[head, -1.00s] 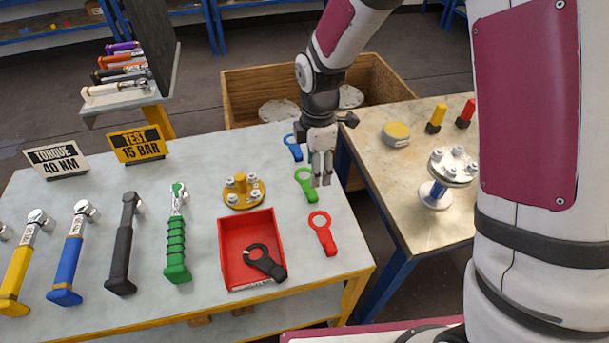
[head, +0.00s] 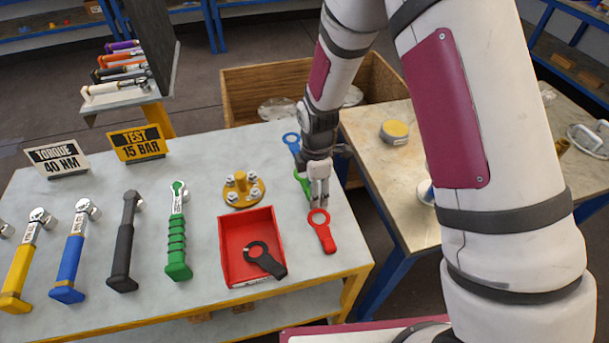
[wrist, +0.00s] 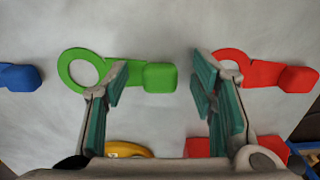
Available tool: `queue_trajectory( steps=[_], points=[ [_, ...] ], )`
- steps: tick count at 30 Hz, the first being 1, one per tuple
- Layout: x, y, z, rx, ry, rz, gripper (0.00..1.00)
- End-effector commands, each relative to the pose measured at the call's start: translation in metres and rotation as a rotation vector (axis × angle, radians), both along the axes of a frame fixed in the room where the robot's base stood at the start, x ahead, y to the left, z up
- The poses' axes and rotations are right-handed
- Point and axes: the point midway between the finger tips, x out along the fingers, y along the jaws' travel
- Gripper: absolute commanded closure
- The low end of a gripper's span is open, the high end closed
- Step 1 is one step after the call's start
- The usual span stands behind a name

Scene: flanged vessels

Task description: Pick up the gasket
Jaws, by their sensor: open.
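Several ring-shaped gaskets with tab handles show. A red gasket (head: 323,236) lies on the grey table at the right, also in the wrist view (wrist: 270,73). A green gasket (wrist: 157,77) lies beside it; in the head view my gripper partly covers it. A blue gasket (head: 291,143) lies further back, its tab at the left edge of the wrist view (wrist: 20,77). A black gasket (head: 262,262) lies in the red tray (head: 229,246). My gripper (head: 318,203) is open and empty above the table, its fingers pointing down between the green and red gaskets.
A gold flange with bolts (head: 241,189) stands behind the tray. Several wrenches, including a green one (head: 177,232), lie left. Signs (head: 138,145) stand at the back. A second table (head: 385,168) is to the right, across a gap.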

Motion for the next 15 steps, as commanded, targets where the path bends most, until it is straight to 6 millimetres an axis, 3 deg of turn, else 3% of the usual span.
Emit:
queue_trajectory(
  steps=[2,8,15],
  points=[
    [0.0001,0.0000,0.0002,0.000,0.000,0.000,0.48],
    [0.0000,0.0000,0.0003,0.000,0.000,0.000,0.91],
    [0.0000,0.0000,0.0004,0.000,0.000,0.000,0.92]
  ],
)
